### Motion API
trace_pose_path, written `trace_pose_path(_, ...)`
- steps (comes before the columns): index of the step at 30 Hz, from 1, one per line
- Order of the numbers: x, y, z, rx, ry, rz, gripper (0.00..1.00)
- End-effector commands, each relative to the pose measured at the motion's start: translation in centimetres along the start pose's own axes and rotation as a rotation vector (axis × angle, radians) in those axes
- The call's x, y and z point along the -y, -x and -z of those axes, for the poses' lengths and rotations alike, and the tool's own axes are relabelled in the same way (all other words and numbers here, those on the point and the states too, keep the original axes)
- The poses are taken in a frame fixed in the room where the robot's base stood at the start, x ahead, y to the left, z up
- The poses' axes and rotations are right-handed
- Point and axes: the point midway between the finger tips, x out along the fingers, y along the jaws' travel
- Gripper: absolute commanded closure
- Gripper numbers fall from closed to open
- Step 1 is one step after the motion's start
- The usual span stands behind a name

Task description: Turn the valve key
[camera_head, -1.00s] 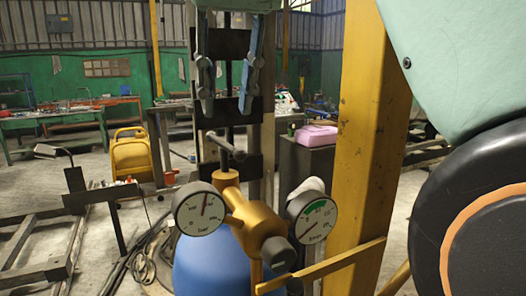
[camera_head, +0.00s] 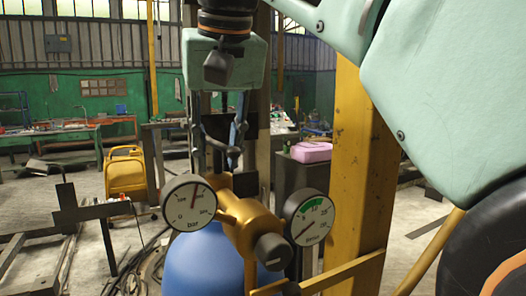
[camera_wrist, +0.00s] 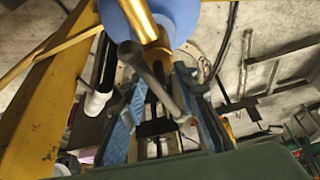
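The valve key is a grey T-shaped bar on top of the brass valve body (camera_head: 252,228); in the wrist view the key (camera_wrist: 158,84) runs slantwise between my fingers. The brass body sits on a blue cylinder (camera_head: 203,262) and carries a left gauge (camera_head: 189,203) and a right gauge (camera_head: 308,217). My gripper (camera_head: 216,160) points down over the key, fingers apart on either side of it. It also shows open in the wrist view (camera_wrist: 157,82). In the head view the fingers partly hide the key; I cannot tell whether they touch it.
A yellow post (camera_head: 355,165) stands close on the right, with a yellow bar (camera_head: 345,271) crossing low beside the valve. A grey cabinet with a pink case (camera_head: 311,152) is behind.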

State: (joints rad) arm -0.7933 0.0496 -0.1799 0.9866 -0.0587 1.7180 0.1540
Motion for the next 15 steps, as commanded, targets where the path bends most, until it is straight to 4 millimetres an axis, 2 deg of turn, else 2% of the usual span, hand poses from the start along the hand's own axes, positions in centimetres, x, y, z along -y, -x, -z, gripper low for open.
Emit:
trace_pose_path(1, 0.00, 0.01, 0.00, 0.000, 0.000, 0.000, 0.79)
trace_pose_path(7, 0.00, 0.00, 0.00, 0.000, 0.000, 0.000, 1.00)
trace_pose_path(15, -0.03, 0.15, 0.03, 0.002, -0.020, -0.009, 1.00)
